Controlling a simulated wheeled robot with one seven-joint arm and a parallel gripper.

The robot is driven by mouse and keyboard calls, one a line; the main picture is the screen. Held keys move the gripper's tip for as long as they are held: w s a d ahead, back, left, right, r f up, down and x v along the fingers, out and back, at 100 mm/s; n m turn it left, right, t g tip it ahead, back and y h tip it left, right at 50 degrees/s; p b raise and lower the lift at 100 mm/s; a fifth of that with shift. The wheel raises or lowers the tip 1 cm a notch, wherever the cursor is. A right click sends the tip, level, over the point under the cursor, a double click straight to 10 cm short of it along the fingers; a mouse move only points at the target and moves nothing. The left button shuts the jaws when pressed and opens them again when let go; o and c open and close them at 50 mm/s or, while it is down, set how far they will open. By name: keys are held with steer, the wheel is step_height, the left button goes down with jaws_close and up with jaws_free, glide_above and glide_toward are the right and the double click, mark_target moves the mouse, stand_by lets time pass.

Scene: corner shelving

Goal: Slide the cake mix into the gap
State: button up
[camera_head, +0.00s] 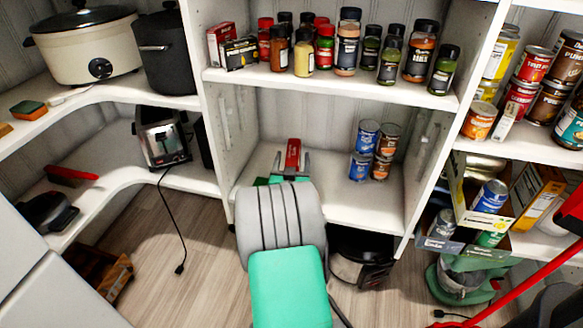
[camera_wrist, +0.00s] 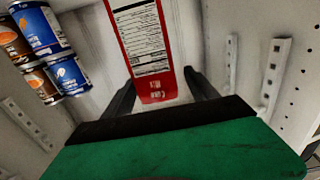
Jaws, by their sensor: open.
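The cake mix, a red box (camera_head: 293,150), stands on the middle shelf of the central unit, toward its left side. In the wrist view, the box (camera_wrist: 145,45) shows a white printed panel and the words "Cake Mix" upside down near its end. My gripper (camera_head: 292,165) reaches over this shelf from the front. Its two dark fingers are spread either side of the box's near end, and the wrist view shows space beside the box at the gripper (camera_wrist: 160,88). I cannot tell which gap the task means.
Stacked blue and brown cans (camera_head: 366,138) stand right of the box on the same shelf (camera_head: 330,205); bare shelf lies between. Spice jars (camera_head: 347,42) line the shelf above. A dark cooker (camera_head: 360,262) sits below. Perforated side walls bound the bay.

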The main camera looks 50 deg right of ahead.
mark_target(294, 151)
steer(key=shift+x, duration=1.8)
jaws_close()
